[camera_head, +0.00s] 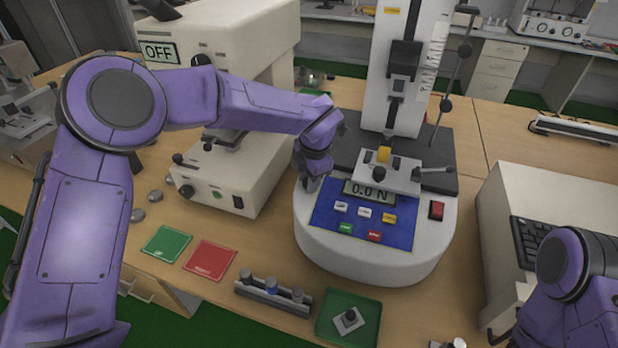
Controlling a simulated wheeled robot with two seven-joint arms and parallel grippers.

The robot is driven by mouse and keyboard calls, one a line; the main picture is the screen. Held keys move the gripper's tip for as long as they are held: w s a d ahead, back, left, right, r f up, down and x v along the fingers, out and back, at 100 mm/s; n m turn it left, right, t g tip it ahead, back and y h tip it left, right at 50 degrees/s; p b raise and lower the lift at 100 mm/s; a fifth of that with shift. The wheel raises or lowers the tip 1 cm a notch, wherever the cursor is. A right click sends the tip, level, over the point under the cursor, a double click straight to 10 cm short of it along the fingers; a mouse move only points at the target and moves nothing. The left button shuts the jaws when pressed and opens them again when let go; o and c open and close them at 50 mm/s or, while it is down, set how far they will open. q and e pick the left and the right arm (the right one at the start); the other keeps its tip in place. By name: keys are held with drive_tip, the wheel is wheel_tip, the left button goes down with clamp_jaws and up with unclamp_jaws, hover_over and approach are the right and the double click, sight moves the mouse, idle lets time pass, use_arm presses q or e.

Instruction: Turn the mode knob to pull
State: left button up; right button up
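The force tester (375,262) stands on the bench with a white rounded base, a blue control panel (325,212) and a display (369,194) reading 0.0 N. Several small coloured buttons sit below the display, and a red switch (436,210) is at the right of the panel. My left gripper (312,184) points down at the panel's upper left corner, beside the display. Its fingers are small and dark, so I cannot tell if they are open, shut or touching anything. No mode knob can be made out; the gripper covers that corner. My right gripper is not in view.
A cream machine (225,180) with an OFF sign stands left of the tester. Green (166,243) and red (210,259) mats, a rack of cylinders (272,296) and a green tray (365,306) lie in front. A cream unit with a black keypad (535,240) stands at right.

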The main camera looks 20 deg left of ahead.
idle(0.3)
use_arm(q)
drive_tip(key=n+b, duration=0.1)
drive_tip(key=n, duration=0.2)
drive_tip(key=shift+f, duration=0.1)
drive_tip(key=n+h+b, duration=0.1)
drive_tip(key=n, duration=0.1)
drive_tip(key=shift+a+n+g, duration=0.1)
drive_tip(key=shift+n+g, duration=0.2)
drive_tip(key=n+h+b, duration=0.1)
drive_tip(key=n+b, duration=0.2)
drive_tip(key=n, duration=0.1)
drive_tip(key=shift+n+b, duration=0.8)
drive_tip(key=shift+n, duration=0.2)
drive_tip(key=o, duration=1)
drive_tip(key=shift+o, duration=0.2)
